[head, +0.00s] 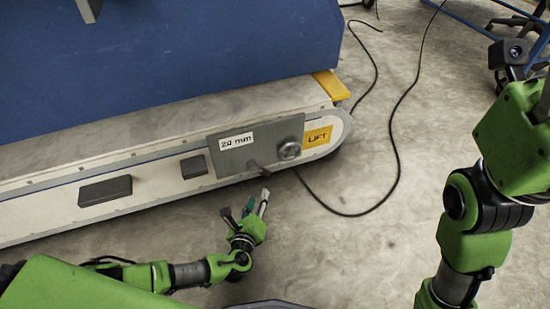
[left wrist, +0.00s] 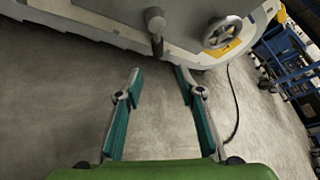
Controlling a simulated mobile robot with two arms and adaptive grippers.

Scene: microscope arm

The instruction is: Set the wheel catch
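A grey plate (head: 225,155) with a "20 mm" label is on the side of the long pale base. A dark lever (head: 262,170) sticks out from its lower edge, and a round metal handwheel (head: 289,150) sits to the lever's right. In the left wrist view the lever (left wrist: 155,24) hangs just beyond the fingertips and the handwheel (left wrist: 221,33) is up and right of them. I cannot tell which part is the catch. My left gripper (head: 245,203) is open and empty in front of the lever, apart from it; its spread fingers (left wrist: 158,72) show in the wrist view. My right gripper is out of view.
A yellow "LIFT" label (head: 317,138) is right of the handwheel. A dark block (head: 105,190) juts from the base further left. A black cable (head: 396,140) lies on the floor. The concrete floor in front of the base is mostly clear.

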